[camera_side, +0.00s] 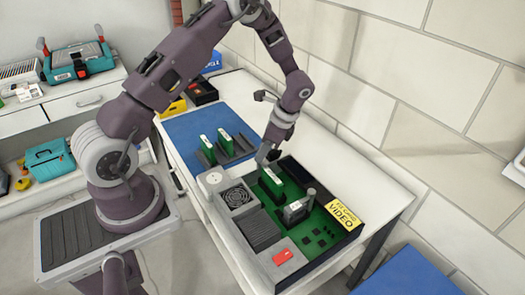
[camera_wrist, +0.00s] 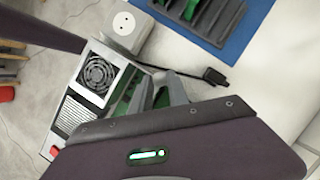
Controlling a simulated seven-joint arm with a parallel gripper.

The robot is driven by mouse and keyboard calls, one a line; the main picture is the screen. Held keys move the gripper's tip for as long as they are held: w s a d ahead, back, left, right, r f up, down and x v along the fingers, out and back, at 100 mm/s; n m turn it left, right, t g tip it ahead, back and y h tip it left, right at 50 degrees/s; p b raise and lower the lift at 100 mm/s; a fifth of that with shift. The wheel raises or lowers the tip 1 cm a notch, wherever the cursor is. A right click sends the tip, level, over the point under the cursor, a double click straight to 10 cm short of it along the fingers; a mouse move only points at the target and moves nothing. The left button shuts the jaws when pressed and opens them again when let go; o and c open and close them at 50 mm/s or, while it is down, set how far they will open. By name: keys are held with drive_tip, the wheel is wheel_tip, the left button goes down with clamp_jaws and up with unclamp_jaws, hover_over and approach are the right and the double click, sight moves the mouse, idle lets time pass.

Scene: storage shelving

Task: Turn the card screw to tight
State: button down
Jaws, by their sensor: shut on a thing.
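An open computer case (camera_side: 340,243) lies on the white bench with a green circuit board inside. A green card (camera_side: 272,181) stands upright in it, and a grey card (camera_side: 295,211) stands nearer the front. My gripper (camera_side: 265,158) points down at the case's back edge, at the end of the green card. In the wrist view its fingers (camera_wrist: 157,92) are close together over the case, with green showing around them. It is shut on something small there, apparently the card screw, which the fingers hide. How far the screw is turned cannot be seen.
A fan unit (camera_side: 237,196) sits in the case, with a white socket block (camera_wrist: 126,28) beside it. A dark rack (camera_side: 232,150) holding green cards stands on a blue mat (camera_side: 188,127) behind. A black plug (camera_wrist: 215,76) lies on the bench. The bench right of the case is clear.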

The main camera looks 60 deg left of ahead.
drive_tip(key=c, duration=1.3)
unclamp_jaws()
drive_tip(key=v, duration=0.7)
